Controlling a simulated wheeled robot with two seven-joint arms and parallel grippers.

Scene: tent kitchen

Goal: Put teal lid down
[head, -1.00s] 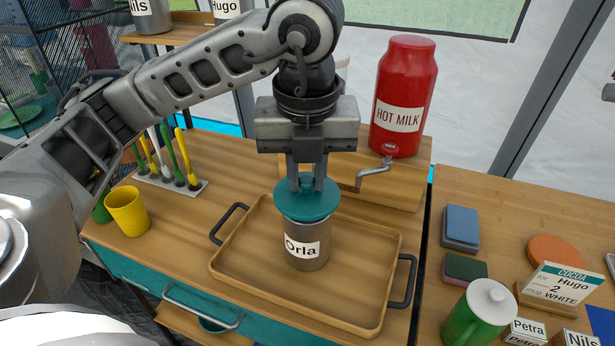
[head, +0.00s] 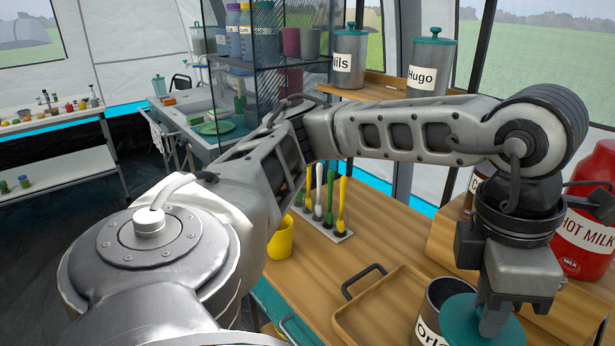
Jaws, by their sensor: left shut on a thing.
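My left gripper (head: 493,318) is shut on the teal lid (head: 462,322), at the lower right of the head view. The lid is off the mouth of the metal canister labelled Orla (head: 430,312). The canister's dark open inside shows beside the lid, and the lid hides part of the canister. The canister stands in the wooden tray (head: 372,292), whose near part is cut off by the frame. My right gripper is not in view.
A red hot milk container (head: 585,232) stands at the right edge. A brush rack (head: 325,228) and yellow cup (head: 281,240) stand left of the tray. Canisters labelled Nils (head: 349,58) and Hugo (head: 430,65) stand on the shelf behind. Bare wood (head: 375,225) lies behind the tray.

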